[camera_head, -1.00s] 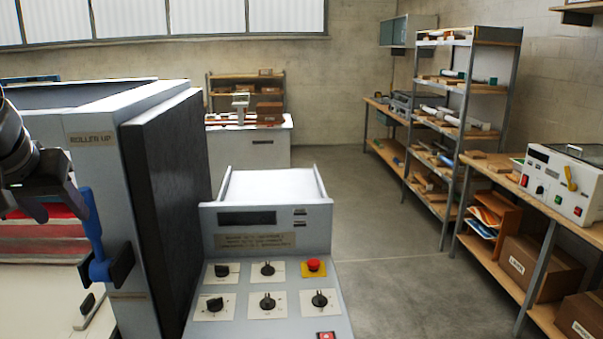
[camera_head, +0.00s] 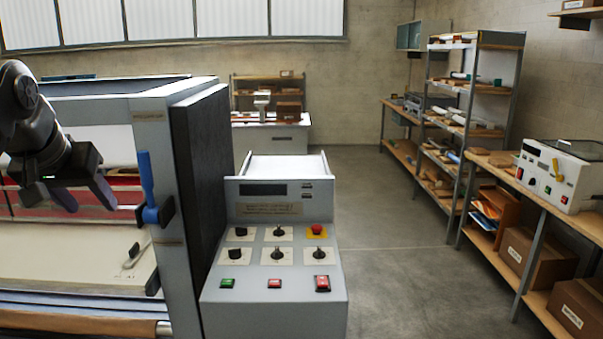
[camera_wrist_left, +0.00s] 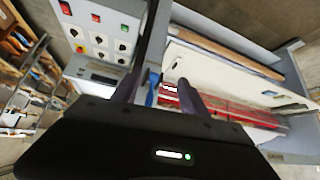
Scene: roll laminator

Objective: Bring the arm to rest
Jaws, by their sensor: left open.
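My left gripper (camera_head: 88,205) is at the left of the head view, over the laminator's bed. Its two dark fingers point down and are spread, with nothing between them. The blue lever (camera_head: 147,185) stands upright on the laminator's grey side frame (camera_head: 180,245), to the right of the fingers and apart from them in the picture. In the left wrist view the open fingers (camera_wrist_left: 157,88) point away from the camera, and the blue lever (camera_wrist_left: 152,92) shows between them, beyond the tips. My right gripper is in neither current view.
The control panel (camera_head: 277,240) with knobs and a red stop button stands right of the frame. A red-striped roller area (camera_head: 110,195) and a pale bed (camera_head: 70,250) lie near the gripper. A workbench (camera_head: 540,200) and shelves (camera_head: 480,110) line the right. The middle floor is clear.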

